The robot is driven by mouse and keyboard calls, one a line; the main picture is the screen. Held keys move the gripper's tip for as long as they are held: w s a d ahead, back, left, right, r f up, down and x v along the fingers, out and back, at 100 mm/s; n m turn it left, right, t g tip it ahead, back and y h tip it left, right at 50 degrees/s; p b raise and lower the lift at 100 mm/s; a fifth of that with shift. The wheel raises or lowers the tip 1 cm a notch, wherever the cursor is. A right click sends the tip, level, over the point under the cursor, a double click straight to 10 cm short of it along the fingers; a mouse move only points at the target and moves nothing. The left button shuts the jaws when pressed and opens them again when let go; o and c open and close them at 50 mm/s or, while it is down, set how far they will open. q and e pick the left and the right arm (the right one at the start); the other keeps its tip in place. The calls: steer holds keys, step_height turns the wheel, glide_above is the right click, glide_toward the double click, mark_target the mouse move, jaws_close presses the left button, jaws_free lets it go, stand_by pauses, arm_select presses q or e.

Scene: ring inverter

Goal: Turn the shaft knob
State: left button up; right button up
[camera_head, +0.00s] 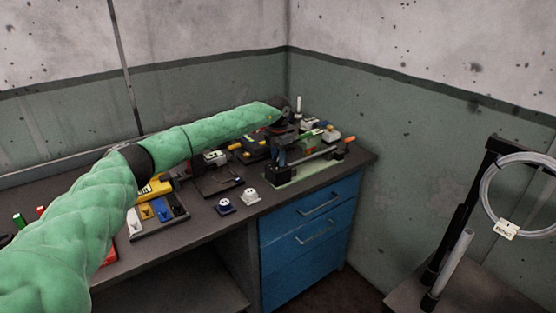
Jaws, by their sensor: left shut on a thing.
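My left arm, in a green sleeve, reaches across the bench to a device on a pale green base plate (300,177) at the bench's right end. A dark bar with an orange end (349,139) lies along the device's right side. My right gripper is out of view.
Two small knobbed parts, one blue and white (225,207) and one white (251,196), stand near the bench's front edge. A parts tray (160,222) lies left of them. Blue drawers (312,223) are under the bench. A cable coil (490,200) hangs on a stand at right.

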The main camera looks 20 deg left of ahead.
arm_select(q)
steer(key=shift+r, duration=0.1)
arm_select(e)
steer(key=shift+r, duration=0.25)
arm_select(q)
steer(key=o, duration=1)
steer(key=shift+c, duration=0.2)
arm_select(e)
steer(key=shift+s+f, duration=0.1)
arm_select(q)
steer(key=shift+r, duration=0.25)
step_height(320, 180, up, 6)
steer(key=shift+b, duration=1.15)
steer(key=shift+r, duration=0.6)
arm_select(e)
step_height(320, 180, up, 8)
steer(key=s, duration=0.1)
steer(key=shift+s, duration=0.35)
